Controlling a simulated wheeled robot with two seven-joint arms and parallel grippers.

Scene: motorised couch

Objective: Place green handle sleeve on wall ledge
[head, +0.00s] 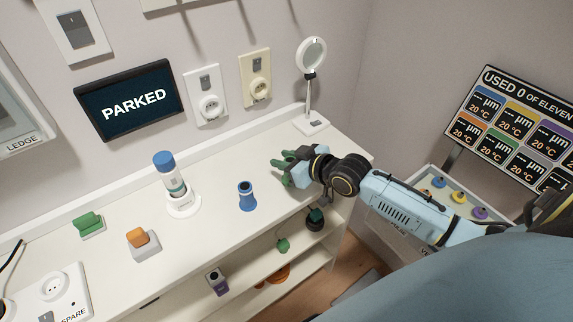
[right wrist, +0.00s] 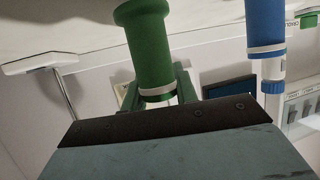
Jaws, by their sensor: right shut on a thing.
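The green handle sleeve (right wrist: 150,50) is a flared tube with a pale band near one end, in the right wrist view. My right gripper (head: 287,166) is shut on it, above the right part of the white counter in the head view. There the green fingers and the sleeve are hard to tell apart. The wall ledge (head: 18,105) is a pale framed unit labelled LEDGE at the left edge of the head view, only partly in frame. My left gripper is not in view.
On the white counter (head: 215,210) stand a blue sleeve (head: 247,196), a white-and-blue bottle-like tool (head: 170,175) in a holder, a green block (head: 88,225), an orange block (head: 138,238) and a lamp (head: 310,85). A PARKED screen (head: 130,98) hangs above. Shelves lie below.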

